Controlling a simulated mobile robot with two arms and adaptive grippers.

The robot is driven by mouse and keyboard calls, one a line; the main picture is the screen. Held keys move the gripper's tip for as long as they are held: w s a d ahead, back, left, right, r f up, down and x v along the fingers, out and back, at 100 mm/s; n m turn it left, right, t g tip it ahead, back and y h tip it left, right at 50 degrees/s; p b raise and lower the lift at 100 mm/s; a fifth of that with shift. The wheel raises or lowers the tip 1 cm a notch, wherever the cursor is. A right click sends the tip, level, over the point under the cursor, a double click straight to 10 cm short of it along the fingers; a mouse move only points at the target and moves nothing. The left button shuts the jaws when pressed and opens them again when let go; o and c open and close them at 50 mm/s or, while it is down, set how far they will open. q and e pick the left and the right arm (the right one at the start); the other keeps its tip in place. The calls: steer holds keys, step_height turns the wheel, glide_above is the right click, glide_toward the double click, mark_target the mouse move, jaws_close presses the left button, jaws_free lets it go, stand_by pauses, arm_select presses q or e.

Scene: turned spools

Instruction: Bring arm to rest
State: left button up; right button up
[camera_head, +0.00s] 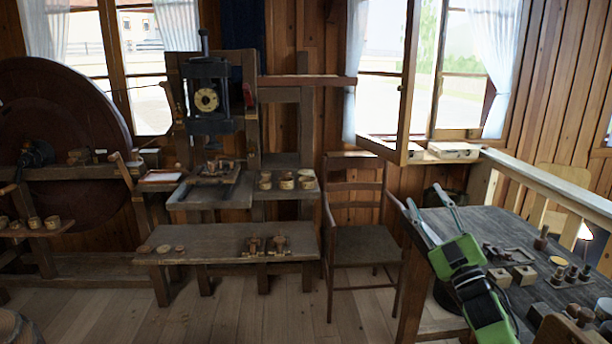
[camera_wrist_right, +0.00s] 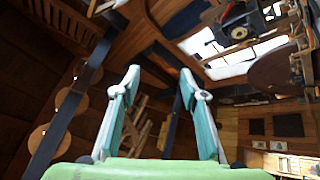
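My right gripper (camera_head: 424,203) is green with grey fingers and shows at the lower right of the head view. It is raised in front of the left end of the dark work table (camera_head: 482,225) and points up and away. Its two fingers stand apart with nothing between them. The right wrist view also shows the gripper (camera_wrist_right: 159,80) open and empty, with the room appearing tilted beyond it. My left gripper is not in view.
Small turned pieces and blocks (camera_head: 525,275) lie on the work table beside my right arm. A wooden chair (camera_head: 362,240) stands left of the gripper. A low bench (camera_head: 225,243) with small parts is further left. A pale railing (camera_head: 550,180) runs behind the table. Floor in front is clear.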

steer(key=w+d+f+m+g+h, duration=0.2)
steer(key=d+f+m+g+h, duration=0.15)
steer(key=f, duration=0.55)
steer(key=w+d+f+m+g+h, duration=0.25)
steer(key=f+m+h, duration=0.2)
steer(key=f, duration=0.45)
steer(key=s+a+f+g, duration=0.15)
steer(key=s+f, duration=0.45)
steer(key=f, duration=0.7)
steer(key=s+f+m+g, duration=0.1)
steer(key=s+f+g, duration=0.35)
steer(key=f, duration=0.75)
steer(key=s+a+f, duration=0.1)
steer(key=s+f, duration=0.7)
steer(key=f, duration=0.5)
steer(key=s+a+f+g+y, duration=0.1)
steer(key=s+a+f+g, duration=0.15)
steer(key=s+f, duration=0.8)
steer(key=s+a+f+g, duration=0.25)
steer(key=s+f, duration=0.55)
steer(key=s, duration=0.6)
steer(key=s+a+f+g, duration=0.1)
steer(key=s+f, duration=0.3)
steer(key=s, duration=1)
steer(key=s+a+f+g, duration=0.2)
steer(key=s+f+g, duration=0.2)
steer(key=s, duration=1)
steer(key=shift+s, duration=0.2)
